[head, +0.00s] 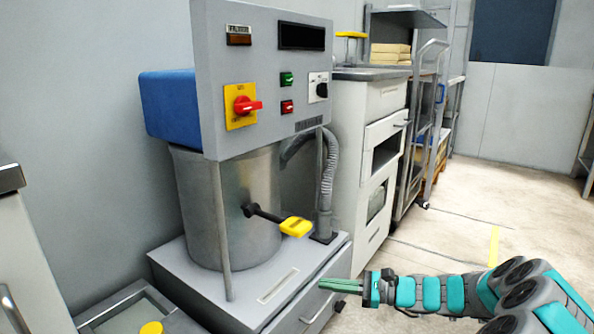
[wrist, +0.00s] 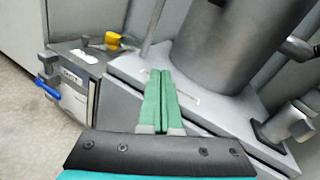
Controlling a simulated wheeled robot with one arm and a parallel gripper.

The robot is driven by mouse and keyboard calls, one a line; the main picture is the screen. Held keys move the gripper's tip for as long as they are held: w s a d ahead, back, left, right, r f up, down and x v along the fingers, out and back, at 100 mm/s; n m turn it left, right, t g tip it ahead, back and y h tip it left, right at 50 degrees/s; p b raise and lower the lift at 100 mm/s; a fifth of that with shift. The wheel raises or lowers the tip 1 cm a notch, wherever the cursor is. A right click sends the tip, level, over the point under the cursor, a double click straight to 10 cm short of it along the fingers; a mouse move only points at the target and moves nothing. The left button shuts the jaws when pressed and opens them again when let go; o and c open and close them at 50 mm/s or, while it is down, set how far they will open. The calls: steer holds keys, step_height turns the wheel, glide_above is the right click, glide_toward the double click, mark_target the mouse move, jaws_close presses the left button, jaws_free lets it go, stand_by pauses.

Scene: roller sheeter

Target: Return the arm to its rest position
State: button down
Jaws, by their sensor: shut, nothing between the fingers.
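My gripper (head: 340,285) is at the end of my teal and grey arm, which reaches in from the lower right of the head view. Its green fingers are shut together with nothing between them. They point left, in front of the grey base (head: 180,262) of the machine. In the wrist view the closed fingers (wrist: 162,95) point up the picture, with the machine's base (wrist: 125,65) behind them. Whether the fingertips touch the base cannot be told.
The machine has a steel drum (head: 245,195), a yellow-handled lever (head: 295,227) sticking out, and a panel with a red switch (head: 247,105). A white cabinet (head: 375,165) and a shelf rack stand behind. The floor (head: 440,225) at right is mostly clear.

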steer(key=s+a+r+n+g+h+p, duration=0.2)
steer(key=s+a+r+n+g+h, duration=0.25)
steer(key=s, duration=0.65)
steer(key=s+a+r+n+g+h+p, duration=0.1)
steer(key=s+a+r+n+g, duration=0.3)
steer(key=s+a+r+n, duration=0.45)
steer(key=s+d+f+n+t+h+p, duration=0.1)
steer(key=s+d+n+h+p, duration=0.3)
steer(key=s+d+h, duration=0.7)
steer(key=s+d+t+p, duration=0.1)
steer(key=s+d, duration=0.7)
steer(key=s, duration=0.2)
steer(key=shift+s+n, duration=0.4)
